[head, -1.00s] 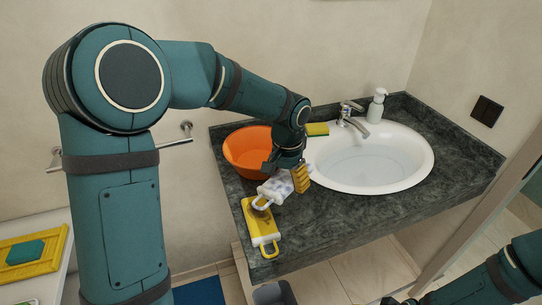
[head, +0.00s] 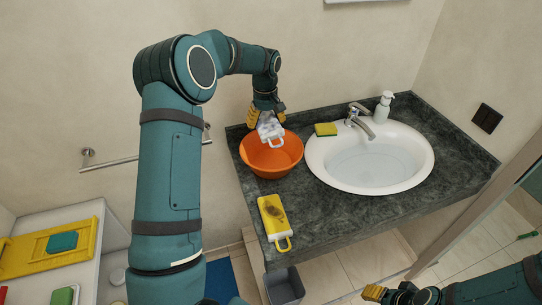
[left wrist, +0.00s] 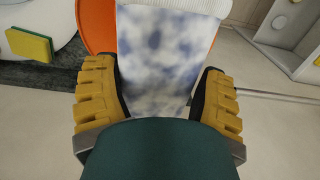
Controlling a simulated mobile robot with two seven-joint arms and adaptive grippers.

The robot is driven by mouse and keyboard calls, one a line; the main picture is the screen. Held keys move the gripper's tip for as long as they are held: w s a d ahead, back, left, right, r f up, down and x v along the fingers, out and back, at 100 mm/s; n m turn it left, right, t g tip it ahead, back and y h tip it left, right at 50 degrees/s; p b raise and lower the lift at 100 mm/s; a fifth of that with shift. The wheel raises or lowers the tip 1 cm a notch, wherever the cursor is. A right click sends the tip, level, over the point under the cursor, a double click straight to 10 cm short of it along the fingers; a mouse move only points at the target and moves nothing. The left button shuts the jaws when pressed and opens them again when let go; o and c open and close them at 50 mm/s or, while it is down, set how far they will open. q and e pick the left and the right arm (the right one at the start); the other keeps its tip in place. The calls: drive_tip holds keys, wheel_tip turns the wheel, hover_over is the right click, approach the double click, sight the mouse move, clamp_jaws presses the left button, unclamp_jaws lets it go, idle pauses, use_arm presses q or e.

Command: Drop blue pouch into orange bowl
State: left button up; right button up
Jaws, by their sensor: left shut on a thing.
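My left gripper (head: 267,117) is shut on a white pouch with blue blotches (head: 271,131), which has a white loop at its lower end. In the head view the pouch shows in front of the upper part of the orange bowl (head: 272,166), which stands on the dark counter left of the sink. In the left wrist view the blotched pouch (left wrist: 165,55) sits between the yellow finger pads, with part of the orange bowl (left wrist: 97,25) behind it. My right gripper (head: 385,293) shows at the bottom edge; its finger opening cannot be made out.
A yellow pouch with a loop (head: 272,220) lies on the counter (head: 345,217) in front of the bowl. A yellow-green sponge (head: 326,129), a faucet (head: 358,117) and a soap dispenser (head: 384,107) stand by the sink (head: 370,160). A grey bin (head: 284,286) is below.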

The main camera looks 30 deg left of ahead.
use_arm(q)
drive_tip(key=shift+f, duration=2.45)
drive_tip(key=o, duration=1.2)
drive_tip(key=shift+c, duration=0.2)
drive_tip(key=shift+r, duration=0.1)
wheel_tip(320, 180, up, 12)
drive_tip(key=shift+f, duration=0.1)
